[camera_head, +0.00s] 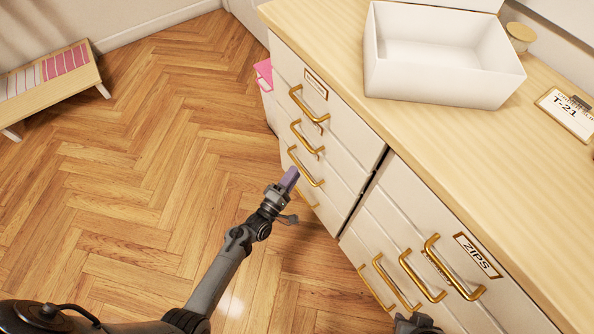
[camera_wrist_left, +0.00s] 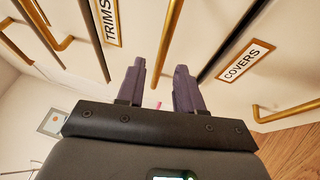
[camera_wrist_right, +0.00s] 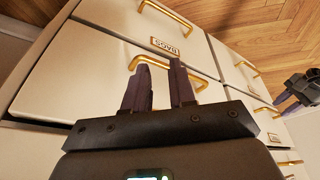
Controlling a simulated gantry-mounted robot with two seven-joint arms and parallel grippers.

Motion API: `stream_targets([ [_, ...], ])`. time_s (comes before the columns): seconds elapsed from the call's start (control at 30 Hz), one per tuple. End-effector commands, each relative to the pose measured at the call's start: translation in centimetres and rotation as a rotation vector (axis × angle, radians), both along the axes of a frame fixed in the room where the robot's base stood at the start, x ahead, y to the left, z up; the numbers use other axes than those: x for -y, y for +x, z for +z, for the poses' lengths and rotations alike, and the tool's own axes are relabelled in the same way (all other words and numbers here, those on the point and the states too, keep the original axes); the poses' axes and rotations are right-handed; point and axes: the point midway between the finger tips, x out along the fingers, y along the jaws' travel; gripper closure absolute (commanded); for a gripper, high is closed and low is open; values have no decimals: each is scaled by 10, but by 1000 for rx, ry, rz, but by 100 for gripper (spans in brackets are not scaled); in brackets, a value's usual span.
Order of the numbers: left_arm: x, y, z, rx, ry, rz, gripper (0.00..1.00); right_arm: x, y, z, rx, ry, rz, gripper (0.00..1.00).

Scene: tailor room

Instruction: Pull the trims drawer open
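The trims drawer shows in the left wrist view by its TRIMS label (camera_wrist_left: 109,22). Its gold handle bar (camera_wrist_left: 172,32) runs down the picture between my left fingers. My left gripper (camera_wrist_left: 160,70) is open, and I see no clear contact with the bar. In the head view the left gripper (camera_head: 289,180) is low at the left cabinet's front, beside the third handle (camera_head: 305,167). The drawer appears closed. My right gripper (camera_wrist_right: 160,70) is open and empty, in front of a handle (camera_wrist_right: 200,84) near the BAGS drawer; only its top shows in the head view (camera_head: 418,324).
The COVERS drawer (camera_wrist_left: 245,60) is beside the trims drawer. The ZIPS drawer (camera_head: 477,255) heads the right cabinet. A white open box (camera_head: 390,73) and a T-21 clipboard (camera_head: 570,112) lie on the counter (camera_head: 440,130). The wooden floor (camera_head: 150,180) before the cabinets is clear.

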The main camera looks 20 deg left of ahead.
Motion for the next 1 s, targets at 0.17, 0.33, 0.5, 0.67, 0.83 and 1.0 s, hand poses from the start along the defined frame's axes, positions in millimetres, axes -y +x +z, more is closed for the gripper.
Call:
stream_targets([
  [0.17, 3, 20, 2, 2, 0, 0, 64, -1, 0, -11, 0, 4, -3, 75],
  [0.33, 4, 28, 4, -1, -1, 0, 64, -2, 0, -14, 0, 7, -5, 75],
  [0.5, 4, 30, 6, -1, -1, 0, 64, -2, 0, -14, 0, 7, -5, 75],
  [0.67, 4, 30, 5, -1, 0, 0, 67, -2, 0, -14, 0, 7, -4, 75],
  [0.83, 4, 29, 5, 0, 0, 0, 93, -1, 0, -14, 1, 3, -1, 75],
  [1.0, 4, 29, 5, 0, 0, 0, 100, 1, 0, -14, 0, -3, 2, 75],
])
